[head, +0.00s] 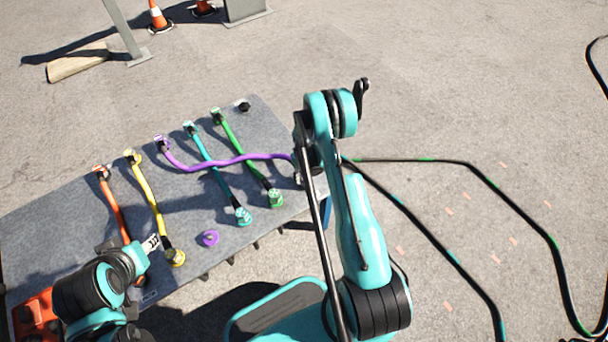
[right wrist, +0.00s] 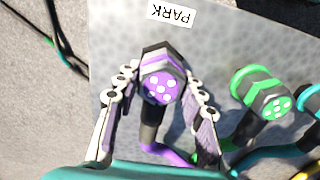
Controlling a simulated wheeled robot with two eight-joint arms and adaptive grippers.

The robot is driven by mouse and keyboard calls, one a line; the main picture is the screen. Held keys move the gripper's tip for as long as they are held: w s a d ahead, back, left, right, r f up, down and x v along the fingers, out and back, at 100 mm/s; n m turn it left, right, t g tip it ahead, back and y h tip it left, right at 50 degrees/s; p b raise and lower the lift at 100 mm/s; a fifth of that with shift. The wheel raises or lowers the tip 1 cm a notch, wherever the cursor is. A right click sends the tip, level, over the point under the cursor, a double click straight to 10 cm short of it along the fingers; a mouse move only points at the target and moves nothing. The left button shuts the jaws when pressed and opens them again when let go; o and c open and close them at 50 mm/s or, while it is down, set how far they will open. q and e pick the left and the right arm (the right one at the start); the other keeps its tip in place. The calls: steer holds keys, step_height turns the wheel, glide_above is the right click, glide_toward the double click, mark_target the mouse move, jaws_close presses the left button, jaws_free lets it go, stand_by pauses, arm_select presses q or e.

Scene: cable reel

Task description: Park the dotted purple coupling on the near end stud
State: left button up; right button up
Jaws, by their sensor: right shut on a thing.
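The dotted purple coupling (right wrist: 161,84) is in the right wrist view, black-bodied with a purple band and white dots on its purple face. My right gripper (right wrist: 163,90) is shut on it, one finger on each side. A PARK label (right wrist: 172,14) lies on the plate just beyond it. The near end stud is not visible, and I cannot tell whether the coupling touches one. In the head view, my right arm mostly hides this gripper and coupling; the purple cable (head: 232,161) runs to them. My left gripper (head: 151,243) is over the panel's near left part, its jaws unclear.
The grey panel (head: 75,215) also carries orange (head: 115,205), yellow (head: 146,195), teal (head: 212,172) and green (head: 240,150) cables. The green coupling (right wrist: 262,92) is right of my fingers. A purple port (head: 210,238) is uncovered. A black stud (head: 242,105) stands at the far corner.

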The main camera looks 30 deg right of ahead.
steer(key=shift+f, duration=0.1)
steer(key=o, duration=1.3)
steer(key=shift+o, duration=0.2)
step_height(320, 180, up, 12)
